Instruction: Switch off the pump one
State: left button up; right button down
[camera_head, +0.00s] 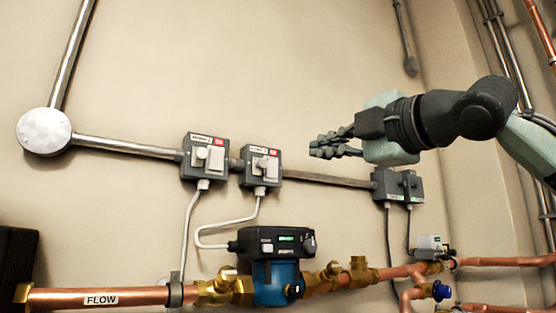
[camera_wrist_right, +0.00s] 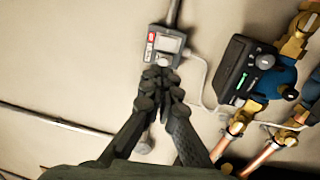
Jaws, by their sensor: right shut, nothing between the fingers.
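Two grey switch boxes are fixed on the wall conduit in the head view, a left one (camera_head: 205,157) and a right one (camera_head: 262,166). Each has a red mark and a light switch plate; their small labels are too small to read. The blue and black pump (camera_head: 276,285) sits in the copper pipe below them. My right gripper (camera_head: 322,147) is shut and empty, to the right of the right switch box and apart from it. In the right wrist view, the closed fingertips (camera_wrist_right: 160,80) point at one switch box (camera_wrist_right: 163,46). My left gripper is not in view.
A dark double socket box (camera_head: 398,185) with hanging cables is on the wall below my right arm. A round white junction cover (camera_head: 44,131) is at the far left. Copper pipe (camera_head: 130,297) runs along the bottom. The wall above the boxes is clear.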

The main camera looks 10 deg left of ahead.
jog(key=shift+s+r, duration=0.15)
jog(key=shift+r, duration=0.05)
jog(key=shift+a, duration=0.1)
jog(key=p, duration=0.2)
send_near(270, 159)
jog(key=x, duration=0.2)
jog(key=p+x, duration=0.1)
jog(key=x, duration=0.4)
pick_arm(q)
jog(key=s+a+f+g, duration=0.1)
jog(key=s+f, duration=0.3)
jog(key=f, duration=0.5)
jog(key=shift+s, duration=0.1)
